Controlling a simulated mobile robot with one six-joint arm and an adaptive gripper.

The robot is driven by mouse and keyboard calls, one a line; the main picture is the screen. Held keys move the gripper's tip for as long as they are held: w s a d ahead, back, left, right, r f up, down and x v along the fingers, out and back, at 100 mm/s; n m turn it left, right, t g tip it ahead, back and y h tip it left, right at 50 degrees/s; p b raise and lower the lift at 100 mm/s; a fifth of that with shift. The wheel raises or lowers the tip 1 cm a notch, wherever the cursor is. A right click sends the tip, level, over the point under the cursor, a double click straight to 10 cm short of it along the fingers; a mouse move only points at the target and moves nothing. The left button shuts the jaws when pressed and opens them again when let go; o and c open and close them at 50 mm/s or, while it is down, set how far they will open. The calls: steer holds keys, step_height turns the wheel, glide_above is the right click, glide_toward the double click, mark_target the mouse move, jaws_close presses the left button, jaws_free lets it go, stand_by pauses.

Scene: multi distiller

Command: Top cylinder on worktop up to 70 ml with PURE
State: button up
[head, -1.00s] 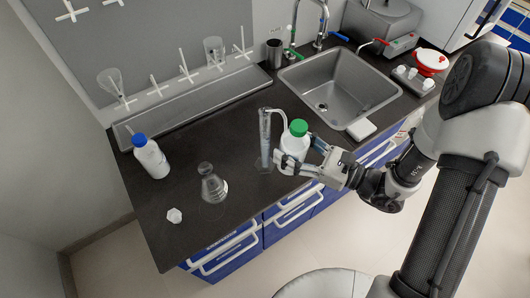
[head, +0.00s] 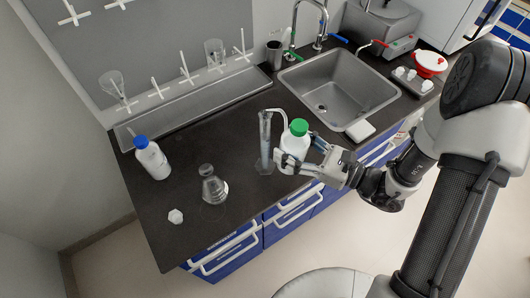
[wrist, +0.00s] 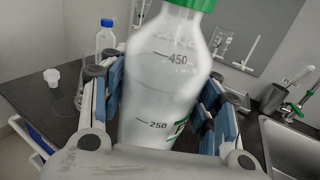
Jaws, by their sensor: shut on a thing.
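A white wash bottle with a green cap (head: 294,148) is held upright by my gripper (head: 297,163) at the worktop's front, left of the sink. In the wrist view my gripper (wrist: 162,98) is shut around the bottle (wrist: 160,85), with marks 250 and 450 and part of a green letter showing. Its pale spout curves left to the mouth of the clear graduated cylinder (head: 265,140), which stands upright on the worktop (head: 228,147) just left of the bottle. The cylinder's liquid level is too small to read. The cylinder is not clearly seen in the wrist view.
A blue-capped bottle (head: 151,158), a conical flask (head: 213,187) and a small white piece (head: 176,216) stand on the left of the worktop. The sink (head: 338,88) lies right of the cylinder. Glassware hangs on the rack behind. Worktop between flask and cylinder is clear.

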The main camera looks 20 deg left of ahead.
mark_target(286, 132)
steer(key=shift+r+p, duration=1.75)
steer(key=shift+r, duration=0.7)
